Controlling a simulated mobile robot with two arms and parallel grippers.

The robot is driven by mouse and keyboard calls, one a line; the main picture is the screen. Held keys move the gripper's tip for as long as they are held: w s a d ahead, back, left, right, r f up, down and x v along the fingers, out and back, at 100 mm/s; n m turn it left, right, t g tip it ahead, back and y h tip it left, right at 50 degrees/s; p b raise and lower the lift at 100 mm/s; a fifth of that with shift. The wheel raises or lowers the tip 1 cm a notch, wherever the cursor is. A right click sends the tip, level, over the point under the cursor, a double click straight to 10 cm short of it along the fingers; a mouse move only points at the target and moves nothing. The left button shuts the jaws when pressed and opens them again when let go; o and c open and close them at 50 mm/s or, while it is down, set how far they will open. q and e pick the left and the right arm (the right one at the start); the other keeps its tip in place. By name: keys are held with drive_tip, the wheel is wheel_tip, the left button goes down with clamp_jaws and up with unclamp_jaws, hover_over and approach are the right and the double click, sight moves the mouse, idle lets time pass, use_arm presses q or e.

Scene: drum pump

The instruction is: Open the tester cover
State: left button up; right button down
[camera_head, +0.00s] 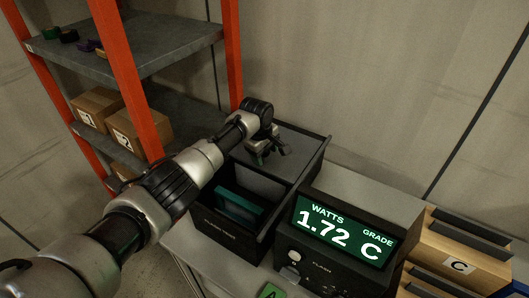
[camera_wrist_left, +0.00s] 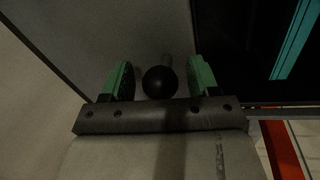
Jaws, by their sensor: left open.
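The tester is a black open-topped box (camera_head: 228,238) beside the display unit in the head view. A teal panel (camera_head: 238,207) lies inside its open near part, and also shows at the upper right of the left wrist view (camera_wrist_left: 292,40). A grey cover panel (camera_head: 262,180) spans the farther part of the box. My left gripper (camera_head: 264,154) is over this panel, pointing down. In the left wrist view a round black knob (camera_wrist_left: 159,82) sits between the open green fingers of my left gripper (camera_wrist_left: 158,80); a gap shows on both sides. My right gripper is out of view.
The display unit (camera_head: 338,235) reads 1.72 watts, grade C. Wooden bins (camera_head: 458,262) labelled C stand to its right. An orange-framed shelf (camera_head: 130,50) with boxes (camera_head: 140,130) stands close on the left. A wall is behind.

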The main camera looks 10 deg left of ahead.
use_arm(q)
drive_tip(key=shift+r, duration=0.1)
wheel_tip(320, 180, up, 10)
drive_tip(key=s+a+b, duration=0.1)
drive_tip(key=shift+s+r, duration=0.25)
drive_tip(key=shift+s, duration=0.15)
drive_tip(key=shift+f, duration=0.1)
